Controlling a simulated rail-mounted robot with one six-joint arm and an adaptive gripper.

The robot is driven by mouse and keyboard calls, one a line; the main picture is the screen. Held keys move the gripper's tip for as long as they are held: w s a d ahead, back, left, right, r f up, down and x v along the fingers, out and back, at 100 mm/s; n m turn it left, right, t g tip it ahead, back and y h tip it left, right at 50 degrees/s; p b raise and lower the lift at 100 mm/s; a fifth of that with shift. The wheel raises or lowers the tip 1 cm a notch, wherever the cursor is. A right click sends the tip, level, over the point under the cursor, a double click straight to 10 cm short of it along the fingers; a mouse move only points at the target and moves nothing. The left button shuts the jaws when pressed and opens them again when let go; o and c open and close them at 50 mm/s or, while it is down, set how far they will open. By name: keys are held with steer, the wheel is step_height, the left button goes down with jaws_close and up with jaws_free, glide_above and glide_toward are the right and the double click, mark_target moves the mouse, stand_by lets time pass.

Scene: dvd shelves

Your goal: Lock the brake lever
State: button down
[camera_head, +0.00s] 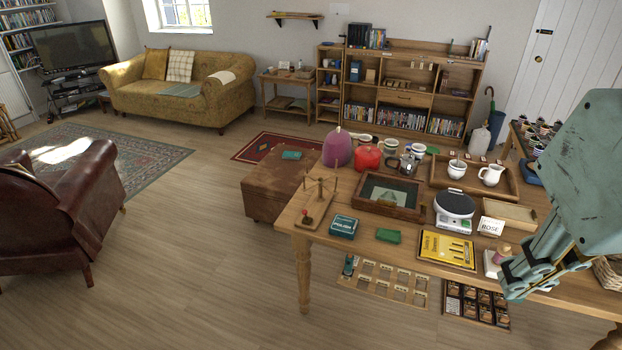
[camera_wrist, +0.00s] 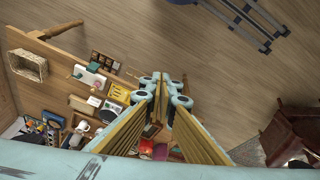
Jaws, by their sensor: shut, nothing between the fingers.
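I cannot make out a brake lever for certain in either view. A small wooden stand with thin upright pegs and a red part (camera_head: 318,198) is at the table's left end in the head view. It is too small to tell whether it carries a lever. My gripper (camera_head: 509,281) is pale teal and hangs over the right front of the table, well apart from that stand. In the wrist view my gripper (camera_wrist: 161,78) shows its fingers brought together, with nothing held between them.
The wooden table (camera_head: 408,252) holds a framed tray (camera_head: 390,209), a round black-topped scale (camera_head: 454,204), a yellow board (camera_head: 446,249) and a teal box (camera_head: 343,226). A brown ottoman (camera_head: 272,191) stands behind its left end. Open floor (camera_head: 190,260) lies to the left.

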steer(key=w+f+n+g+h, duration=0.25)
steer(key=w+n, duration=0.45)
steer(key=w, duration=0.5)
steer(key=w+f+n+g+h, duration=0.15)
steer(key=w+n+h, duration=0.4)
steer(key=w, duration=0.75)
steer(key=w+a+f+n+t+h, duration=0.1)
steer(key=w+a+f+n+h, duration=0.1)
steer(key=w+a+f+n, duration=0.45)
steer(key=w+a+f+n+t+h, duration=0.1)
steer(key=w+a+f+n, duration=0.3)
steer(key=w, duration=0.5)
steer(key=w+a+f+n+t+h, duration=0.25)
steer(key=w+a+f+n, duration=0.3)
steer(key=a+f, duration=0.4)
steer(key=w+a+f+n+t+h, duration=0.1)
steer(key=w+a+f+n+t, duration=0.4)
steer(key=a+f, duration=0.5)
steer(key=s+a+f+n+t+y, duration=0.1)
steer(key=a+f+n+t, duration=0.4)
steer(key=a+f+n, duration=0.5)
steer(key=s+a+f, duration=0.1)
steer(key=a+f, duration=0.4)
steer(key=shift+s+f+t, duration=0.15)
steer(key=shift+f+t, duration=0.15)
steer(key=shift+t, duration=0.05)
